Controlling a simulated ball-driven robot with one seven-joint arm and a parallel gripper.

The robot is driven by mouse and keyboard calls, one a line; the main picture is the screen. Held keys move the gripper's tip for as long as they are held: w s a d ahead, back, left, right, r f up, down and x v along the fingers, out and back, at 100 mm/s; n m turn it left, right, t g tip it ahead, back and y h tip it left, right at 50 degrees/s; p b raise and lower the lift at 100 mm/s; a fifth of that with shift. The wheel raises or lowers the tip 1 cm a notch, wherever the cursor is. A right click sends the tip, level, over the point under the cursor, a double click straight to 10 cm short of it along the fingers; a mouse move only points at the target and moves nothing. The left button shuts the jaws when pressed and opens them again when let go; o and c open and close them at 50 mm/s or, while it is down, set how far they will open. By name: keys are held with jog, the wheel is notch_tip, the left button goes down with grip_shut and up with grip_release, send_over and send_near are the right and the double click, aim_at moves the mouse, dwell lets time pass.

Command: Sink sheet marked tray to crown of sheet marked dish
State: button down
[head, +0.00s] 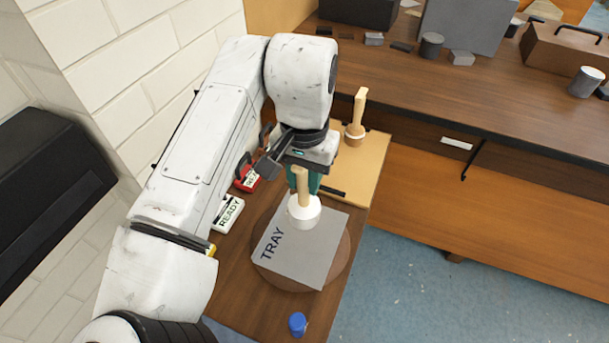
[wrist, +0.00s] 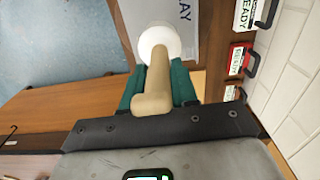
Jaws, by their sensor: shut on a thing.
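The grey sheet marked TRAY (head: 310,256) lies on a round brown board on the wooden bench; part of it shows in the wrist view (wrist: 196,42). My gripper (head: 304,184), with teal fingers, is shut on the wooden handle (wrist: 154,88) of a tool with a round white foot (head: 304,214). The foot is over the sheet's far part; I cannot tell whether it touches. No marking that reads DISH is visible.
A similar wooden-handled tool (head: 357,118) stands on a tan board (head: 372,165) behind my gripper. A white READY block (head: 228,214) and a red-and-white block (head: 247,179) sit at left by the brick wall. A blue cap (head: 297,324) is near the front.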

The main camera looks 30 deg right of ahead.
aim_at(304, 205)
notch_tip(304, 205, down, 10)
jog(key=b, duration=0.5)
jog(key=shift+r+b, duration=0.15)
jog(key=shift+b, duration=0.15)
jog(key=shift+r+p, duration=0.5)
notch_tip(304, 205, up, 9)
jog(key=p, duration=0.7)
jog(key=shift+f+p, duration=0.15)
jog(key=shift+p, duration=0.15)
jog(key=shift+f, duration=0.1)
